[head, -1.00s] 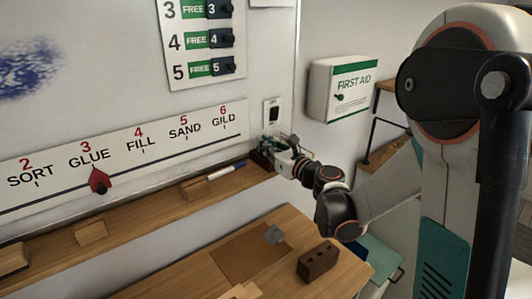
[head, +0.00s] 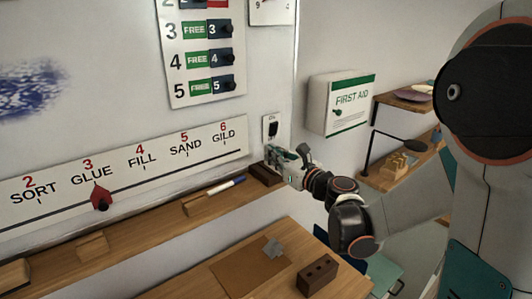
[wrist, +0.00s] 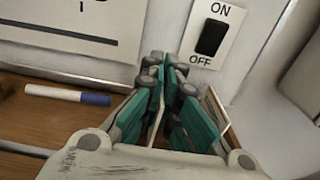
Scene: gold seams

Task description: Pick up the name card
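My gripper (head: 274,156) is at the right end of the wall shelf, just below the light switch and above a dark wooden block (head: 264,174). In the wrist view, its teal-padded fingers (wrist: 168,85) are close together. A thin pale edge, which looks like the name card (wrist: 156,118), runs between them. A second pale-edged panel shows just right of the right finger; I cannot tell whether it is part of the same card. The card's face and any writing are hidden.
The light switch (wrist: 210,38) is on the wall close above the fingers. A blue-capped marker (wrist: 68,95) lies on the shelf (head: 140,232) to the left. A table below holds a brown holed block (head: 317,275). A first aid box (head: 342,103) hangs right.

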